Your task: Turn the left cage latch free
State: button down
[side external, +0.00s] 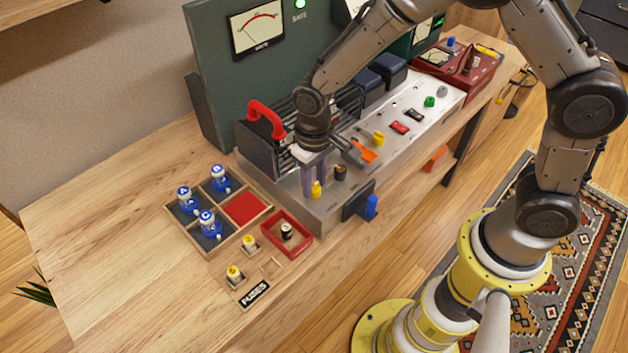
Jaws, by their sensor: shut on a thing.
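The left cage latch (316,190) is a small yellow piece on the front left of the silver amp chassis (440,100). My gripper (315,182) points straight down over it, with its fingers closed on the latch. The fingers hide the latch's upper part, so I cannot tell its exact turn angle. The dark barred cage (258,150) with a red handle (266,117) stands just behind and left of my gripper. A second yellow latch (378,138) sits farther right on the chassis, beside an orange piece (363,152).
A wooden tray (176,212) with blue-and-white tubes (186,199) lies left of the chassis. A blue-handled piece (371,206) juts from the chassis front. The table's left side is clear.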

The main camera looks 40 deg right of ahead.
aim_at(314, 185)
dwell(0.6)
jog(key=c, duration=0.6)
grip_release()
jog(key=shift+o, duration=0.2)
notch_tip(314, 185, up, 14)
